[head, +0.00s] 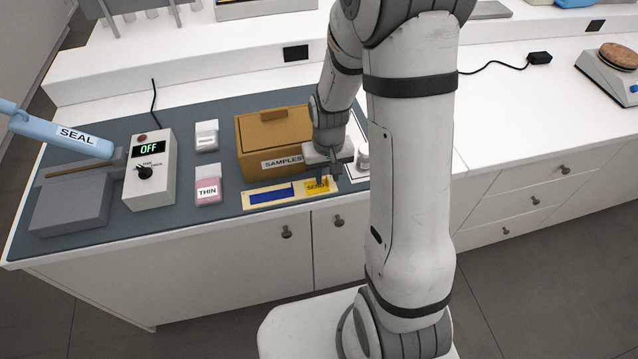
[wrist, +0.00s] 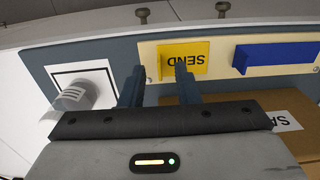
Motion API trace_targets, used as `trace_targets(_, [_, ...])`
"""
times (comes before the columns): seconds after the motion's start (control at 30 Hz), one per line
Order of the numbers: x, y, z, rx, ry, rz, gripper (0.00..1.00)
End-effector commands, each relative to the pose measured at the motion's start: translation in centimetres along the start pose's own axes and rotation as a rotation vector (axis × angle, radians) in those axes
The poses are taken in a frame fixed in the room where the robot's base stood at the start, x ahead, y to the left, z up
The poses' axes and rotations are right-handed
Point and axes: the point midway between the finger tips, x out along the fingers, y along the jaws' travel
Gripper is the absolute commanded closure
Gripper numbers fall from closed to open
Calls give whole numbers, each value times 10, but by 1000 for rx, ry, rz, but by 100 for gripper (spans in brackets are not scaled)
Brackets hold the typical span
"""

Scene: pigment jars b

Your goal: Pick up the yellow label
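The yellow label (head: 313,190), marked SEND, lies on a cream strip (head: 250,202) at the bench's front edge. In the wrist view the label (wrist: 196,52) appears upside down. My gripper (head: 326,182) is open and empty, pointing down close to the label. I cannot tell whether the fingertip touches the label. In the head view my fingers partly cover the label.
A blue bar (head: 271,193) lies beside the label on the same strip. The SAMPLES box (head: 262,135) stands close behind. A white jar (wrist: 75,95) stands on a black-framed white square (wrist: 105,72). A pink THIN jar (head: 208,186) and a switch box (head: 150,180) stand left.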

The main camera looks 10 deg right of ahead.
Motion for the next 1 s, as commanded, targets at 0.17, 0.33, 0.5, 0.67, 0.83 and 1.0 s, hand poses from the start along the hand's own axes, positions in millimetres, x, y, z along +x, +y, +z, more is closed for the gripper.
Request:
trace_targets(0.17, [0, 0, 0, -1, 1, 0, 76])
trace_targets(0.33, [0, 0, 0, -1, 1, 0, 90])
trace_targets(0.5, [0, 0, 0, -1, 1, 0, 100])
trace_targets(0.67, [0, -1, 0, -2, 1, 0, 100])
trace_targets(0.83, [-1, -1, 0, -2, 1, 0, 100])
trace_targets(1.0, [-6, -1, -1, -2, 5, 0, 100])
